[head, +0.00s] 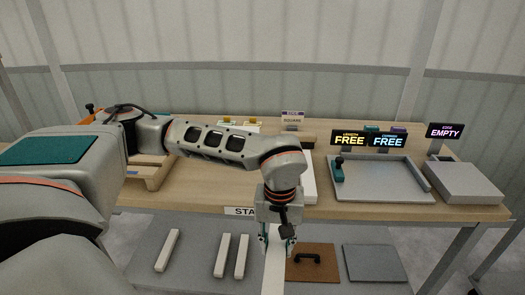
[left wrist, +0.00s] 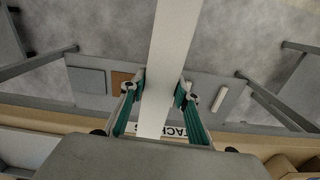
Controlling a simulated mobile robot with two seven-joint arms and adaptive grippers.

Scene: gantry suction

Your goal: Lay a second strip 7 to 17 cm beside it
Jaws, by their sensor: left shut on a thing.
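My left gripper (head: 277,242) is in front of the table's front edge, pointing down. It is shut on a long white strip (head: 273,272), which runs down out of the bottom of the head view. In the left wrist view the strip (left wrist: 168,55) passes between the teal-padded fingers (left wrist: 160,95). Below the table top, one white strip (head: 167,250) lies on the grey lower surface at the left. Two more white strips, a left one (head: 222,255) and a right one (head: 241,256), lie close together nearer the gripper. My right gripper is not in view.
A brown panel (head: 318,266) with a dark handle and a grey panel (head: 375,263) lie below, right of the gripper. On the wooden table (head: 330,210) stand a grey tray (head: 428,187) with lit FREE signs and a grey block (head: 468,185) by an EMPTY sign.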

